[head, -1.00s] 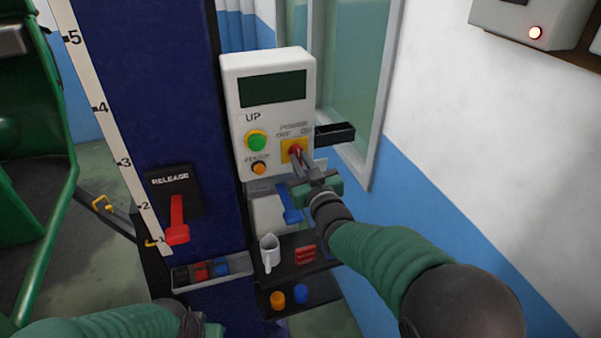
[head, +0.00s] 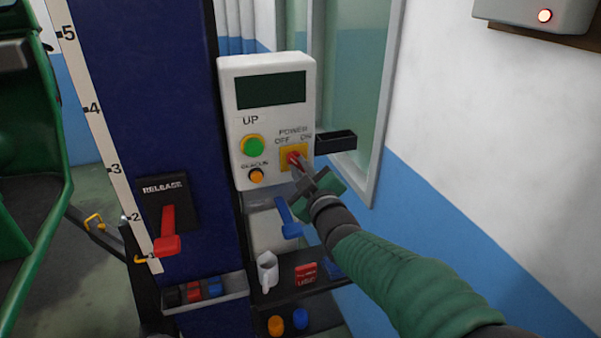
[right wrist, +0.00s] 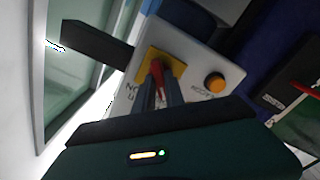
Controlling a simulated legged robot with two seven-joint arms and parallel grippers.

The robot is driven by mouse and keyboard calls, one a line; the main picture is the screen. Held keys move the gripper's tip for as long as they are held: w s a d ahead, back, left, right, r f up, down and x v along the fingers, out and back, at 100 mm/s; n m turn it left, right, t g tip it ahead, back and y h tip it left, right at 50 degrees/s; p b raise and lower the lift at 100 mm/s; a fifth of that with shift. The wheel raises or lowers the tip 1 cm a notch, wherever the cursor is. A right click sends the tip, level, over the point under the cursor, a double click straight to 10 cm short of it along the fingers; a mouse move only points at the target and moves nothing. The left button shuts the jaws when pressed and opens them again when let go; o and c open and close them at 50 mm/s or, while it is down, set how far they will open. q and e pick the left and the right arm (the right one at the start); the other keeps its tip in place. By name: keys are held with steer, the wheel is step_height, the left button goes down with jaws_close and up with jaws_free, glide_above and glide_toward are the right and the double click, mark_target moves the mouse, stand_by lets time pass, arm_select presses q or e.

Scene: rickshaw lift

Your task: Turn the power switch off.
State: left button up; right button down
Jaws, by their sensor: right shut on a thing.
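The power switch (head: 293,158) is a red knob on a yellow square plate, low on the right of the white control box (head: 240,100). The words POWER, OFF and ON stand above it. My right gripper (head: 298,170) reaches it from the lower right and is shut on the red knob. In the right wrist view the two fingers (right wrist: 162,90) close around the red knob (right wrist: 157,70), in front of the yellow plate (right wrist: 172,62). The fingertips partly hide the knob, so its exact setting is hard to read. My left gripper is out of view.
A green UP button (head: 253,145) and an orange button (head: 256,176) sit left of the switch. A black holder (head: 336,141) juts out at right.

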steer(key=shift+f, duration=0.45)
steer(key=c, duration=1.6)
jaws_free()
steer(key=shift+s, duration=0.1)
steer(key=shift+o, duration=1)
steer(key=shift+r, duration=0.25)
steer(key=b+v, duration=0.3)
steer(key=v, duration=1.3)
steer(key=shift+s, duration=0.35)
